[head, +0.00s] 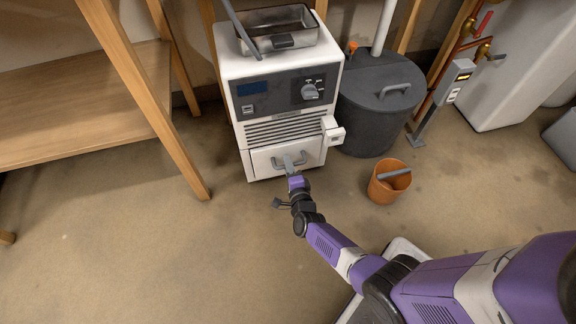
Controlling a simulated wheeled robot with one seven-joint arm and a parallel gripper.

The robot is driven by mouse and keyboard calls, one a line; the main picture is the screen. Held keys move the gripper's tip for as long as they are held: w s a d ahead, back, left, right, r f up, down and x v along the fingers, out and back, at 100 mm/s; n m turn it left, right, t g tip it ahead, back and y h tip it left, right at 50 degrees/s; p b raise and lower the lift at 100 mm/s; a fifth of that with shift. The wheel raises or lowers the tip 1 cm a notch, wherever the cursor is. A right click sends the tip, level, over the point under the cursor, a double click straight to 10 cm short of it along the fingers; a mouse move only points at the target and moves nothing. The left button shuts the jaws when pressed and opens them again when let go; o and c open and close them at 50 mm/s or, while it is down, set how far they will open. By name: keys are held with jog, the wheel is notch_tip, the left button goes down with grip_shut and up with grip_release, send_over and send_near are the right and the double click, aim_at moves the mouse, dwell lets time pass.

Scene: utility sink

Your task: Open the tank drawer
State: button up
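A white machine (283,75) stands on the floor at upper middle, with a dark control panel, a knob and a row of vents. Below the vents is the tank drawer (262,163), a white front with a grey handle (304,157). The drawer looks shut or nearly so. My gripper (289,163) is at the handle, overlapping its middle and left part. Its fingers are small and blend with the grey handle, so I cannot tell whether they are open or closed on it.
A grey metal tray (280,42) sits on the machine. A white block (333,131) juts out at its right side, above the drawer. A dark lidded bin (372,120) and an orange bucket (383,188) stand to the right. A wooden shelf (90,105) is left. Floor in front is clear.

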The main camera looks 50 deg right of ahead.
grip_shut()
dwell(1.2)
